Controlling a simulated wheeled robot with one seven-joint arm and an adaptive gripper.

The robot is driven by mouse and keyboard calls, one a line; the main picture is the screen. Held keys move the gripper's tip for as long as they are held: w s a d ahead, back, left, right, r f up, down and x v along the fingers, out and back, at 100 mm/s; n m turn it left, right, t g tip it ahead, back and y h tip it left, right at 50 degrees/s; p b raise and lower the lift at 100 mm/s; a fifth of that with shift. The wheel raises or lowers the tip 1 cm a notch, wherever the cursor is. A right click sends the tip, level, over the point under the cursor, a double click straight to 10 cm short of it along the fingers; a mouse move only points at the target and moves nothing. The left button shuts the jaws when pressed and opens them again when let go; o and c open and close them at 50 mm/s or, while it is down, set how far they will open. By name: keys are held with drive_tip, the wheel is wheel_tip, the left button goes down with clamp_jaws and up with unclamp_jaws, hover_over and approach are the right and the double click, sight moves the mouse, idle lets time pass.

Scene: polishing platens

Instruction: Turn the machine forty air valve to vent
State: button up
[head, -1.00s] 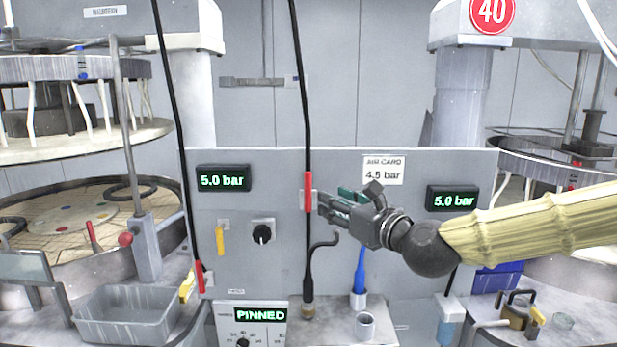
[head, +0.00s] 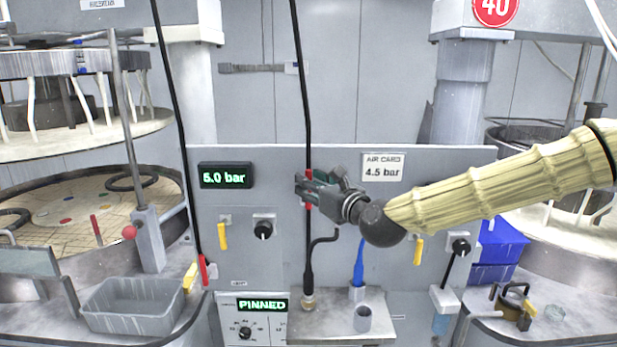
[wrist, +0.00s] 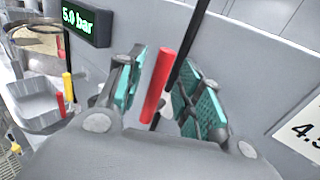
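A red lever handle (head: 308,200) sits upright at the black hose on the middle of the grey panel (head: 340,160). It also shows in the wrist view (wrist: 157,85), between my gripper's two teal-padded fingers. My gripper (head: 312,188) is open around the handle in the wrist view (wrist: 168,90), with gaps at both sides; contact is not clear. In the head view its fingers hide part of the handle. The round red "40" sign (head: 495,10) is at the upper right. No label tying the handle to that machine is readable.
A 5.0 bar display (head: 225,175) and yellow lever (head: 222,237) are on the panel's left; another yellow lever (head: 418,250) and black knob (head: 460,247) are under my arm. A "PINNED" display (head: 262,305), blue hose (head: 359,262) and grey bin (head: 130,305) stand lower down.

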drive_tip(key=shift+w+a, duration=0.35)
drive_tip(key=shift+w, duration=0.2)
clamp_jaws()
